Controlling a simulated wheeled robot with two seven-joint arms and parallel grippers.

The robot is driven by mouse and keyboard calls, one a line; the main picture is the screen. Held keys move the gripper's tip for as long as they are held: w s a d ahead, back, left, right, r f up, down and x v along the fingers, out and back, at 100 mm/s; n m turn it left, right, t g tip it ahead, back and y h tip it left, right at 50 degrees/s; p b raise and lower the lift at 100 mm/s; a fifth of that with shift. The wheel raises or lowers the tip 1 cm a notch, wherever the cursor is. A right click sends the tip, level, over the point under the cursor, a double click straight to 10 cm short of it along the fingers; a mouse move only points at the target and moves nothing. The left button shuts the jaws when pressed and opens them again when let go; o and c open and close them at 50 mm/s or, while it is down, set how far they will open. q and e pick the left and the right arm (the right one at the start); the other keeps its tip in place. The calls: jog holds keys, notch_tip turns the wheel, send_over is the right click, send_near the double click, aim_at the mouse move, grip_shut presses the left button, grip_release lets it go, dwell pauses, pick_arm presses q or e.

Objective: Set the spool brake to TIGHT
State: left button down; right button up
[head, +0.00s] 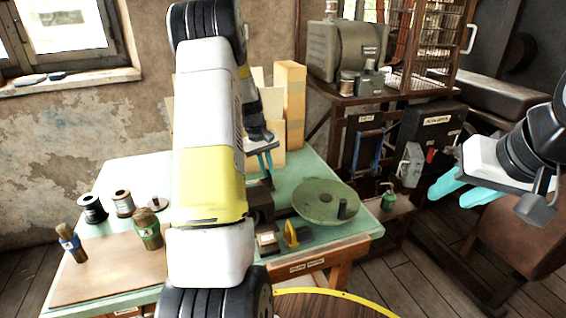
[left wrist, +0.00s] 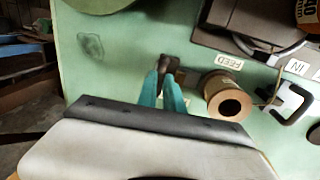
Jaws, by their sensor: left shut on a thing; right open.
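My left gripper (head: 268,176) reaches down over the green table behind the green handwheel. In the left wrist view its teal fingers (left wrist: 164,88) are shut on a small dark brown knob or lever (left wrist: 173,64). Beside it are a label reading FEED (left wrist: 222,61) and a brown spool (left wrist: 228,100), apart from the fingers. I cannot tell whether the gripped part is the spool brake; no TIGHT mark is legible, and my left arm covers part of the table in the head view. My right gripper (head: 455,188) is open and empty at the right, away from the table.
The green handwheel (head: 318,204) stands at the table's right front, with a yellow part (head: 291,233) near it. Brushes (head: 147,230) and spools (head: 122,203) stand at the left. A black bracket (left wrist: 290,103) stands near the brown spool. A shelf with a cage (head: 425,45) is behind.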

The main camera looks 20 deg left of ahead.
dwell(0.3)
pick_arm(q)
jog(key=s+a, duration=0.1)
jog(key=a, duration=0.1)
jog(key=s+a, duration=0.2)
jog(key=c, duration=1.5)
grip_release()
jog(key=r, duration=0.5)
jog(key=s+a+r, duration=0.1)
jog(key=r, duration=0.1)
jog(key=shift+a+r, duration=0.1)
jog(key=shift+r, duration=0.25)
